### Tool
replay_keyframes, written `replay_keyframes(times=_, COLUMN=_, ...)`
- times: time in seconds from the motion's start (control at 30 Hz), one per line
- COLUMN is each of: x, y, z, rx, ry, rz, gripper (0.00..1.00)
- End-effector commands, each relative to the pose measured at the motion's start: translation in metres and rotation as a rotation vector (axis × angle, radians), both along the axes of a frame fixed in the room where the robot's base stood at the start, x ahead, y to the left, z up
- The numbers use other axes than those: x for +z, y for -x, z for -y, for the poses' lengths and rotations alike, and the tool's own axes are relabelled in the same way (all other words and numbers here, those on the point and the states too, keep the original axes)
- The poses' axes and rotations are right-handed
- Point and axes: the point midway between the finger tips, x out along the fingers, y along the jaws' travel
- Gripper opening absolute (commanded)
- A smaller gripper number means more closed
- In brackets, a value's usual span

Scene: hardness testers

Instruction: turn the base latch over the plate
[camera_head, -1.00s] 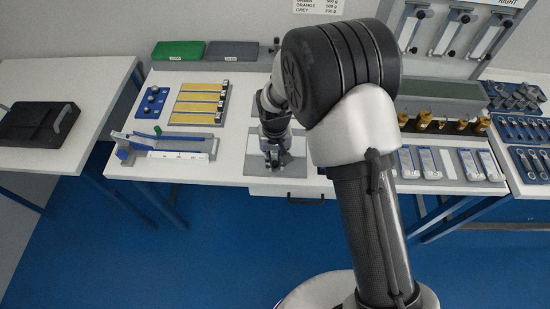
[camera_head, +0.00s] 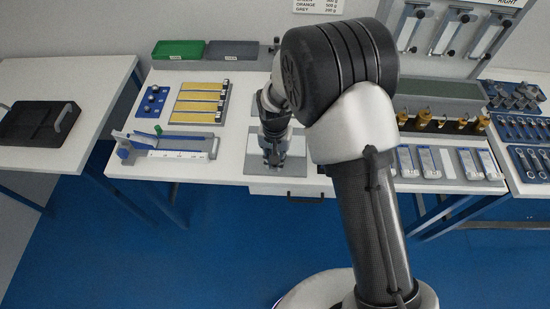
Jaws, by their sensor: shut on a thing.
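A flat grey plate (camera_head: 296,167) with a pale top lies near the front edge of the middle table. My gripper (camera_head: 273,161) points down over this plate, near its middle. It is shut on a small part there, taken to be the base latch. The fingers and wrist hide the latch, so its shape and how far it is turned cannot be seen. My arm also covers the right side of the plate area.
A long white and blue device (camera_head: 170,150) stands left of the plate. Behind it lie a board with yellow strips (camera_head: 198,103) and a blue knob board (camera_head: 152,102). Brass weights (camera_head: 424,118) and white cases (camera_head: 426,160) stand to the right. Clear tabletop lies just left of the plate.

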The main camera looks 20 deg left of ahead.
Motion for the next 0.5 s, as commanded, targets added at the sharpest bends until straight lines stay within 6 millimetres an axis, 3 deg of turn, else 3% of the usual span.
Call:
replay_keyframes(times=0.13, x=0.0015, y=-0.0028, z=-0.0011, rx=0.001, ry=-0.004, rz=0.007, gripper=0.00)
replay_keyframes(times=0.17, x=0.0015, y=-0.0028, z=-0.0011, rx=0.001, ry=-0.004, rz=0.007, gripper=0.18)
replay_keyframes(times=0.5, x=0.0007, y=-0.0013, z=-0.0005, rx=0.002, ry=-0.002, rz=0.003, gripper=0.39)
